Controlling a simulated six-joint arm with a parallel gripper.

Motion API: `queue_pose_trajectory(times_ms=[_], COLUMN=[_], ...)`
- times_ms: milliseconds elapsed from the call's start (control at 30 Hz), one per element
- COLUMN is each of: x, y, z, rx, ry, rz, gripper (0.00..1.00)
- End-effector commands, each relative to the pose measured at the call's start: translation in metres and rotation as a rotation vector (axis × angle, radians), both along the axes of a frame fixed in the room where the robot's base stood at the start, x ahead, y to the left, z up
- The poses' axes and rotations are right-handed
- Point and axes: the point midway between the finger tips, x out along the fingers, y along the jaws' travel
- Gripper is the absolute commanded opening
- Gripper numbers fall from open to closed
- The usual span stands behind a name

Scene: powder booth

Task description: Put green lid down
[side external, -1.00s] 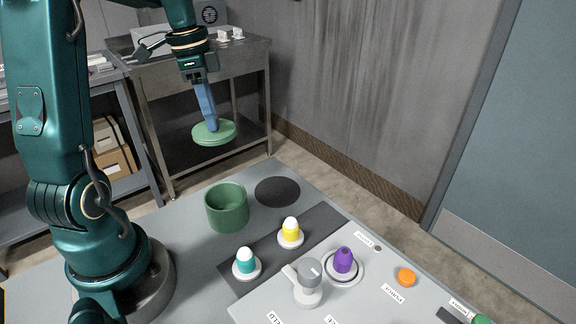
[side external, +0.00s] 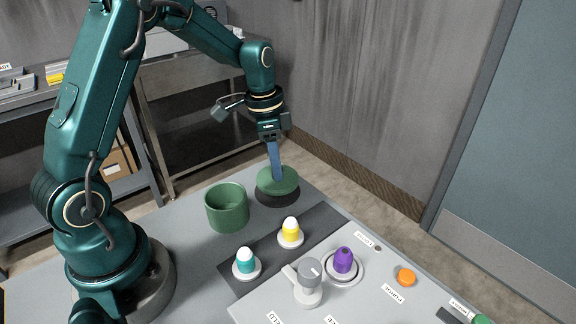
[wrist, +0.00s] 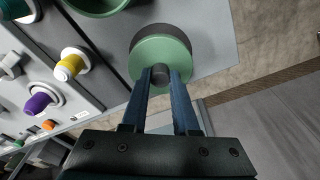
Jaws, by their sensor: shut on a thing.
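The green lid (side external: 278,181) is a round disc with a dark knob (wrist: 161,72) on top. My gripper (side external: 276,168) is shut on the knob, its blue fingers on either side of it in the wrist view (wrist: 161,76). The lid is level, at or just above the dark round pad (side external: 272,198) near the table's back edge; I cannot tell whether it touches. In the wrist view the dark pad (wrist: 165,30) shows past the lid's upper edge. The open green pot (side external: 226,208) stands to the left of the lid.
Teal (side external: 246,262), yellow (side external: 290,231) and purple (side external: 343,261) topped pieces stand on round bases in front. A grey knobbed piece (side external: 307,283) and an orange cap (side external: 406,277) are on the pale panel. The table edge lies just behind the dark pad.

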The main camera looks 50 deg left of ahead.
Motion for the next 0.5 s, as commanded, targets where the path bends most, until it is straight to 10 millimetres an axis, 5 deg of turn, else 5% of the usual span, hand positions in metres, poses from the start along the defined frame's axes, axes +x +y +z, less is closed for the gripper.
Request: queue_pose_trajectory(times_ms=[133, 500], x=[-0.001, -0.001], y=[0.0, 0.0], z=[-0.02, -0.024], rx=[-0.001, 0.0], ry=[0.004, 0.001], rz=[0.0, 0.0], gripper=[0.0, 0.0])
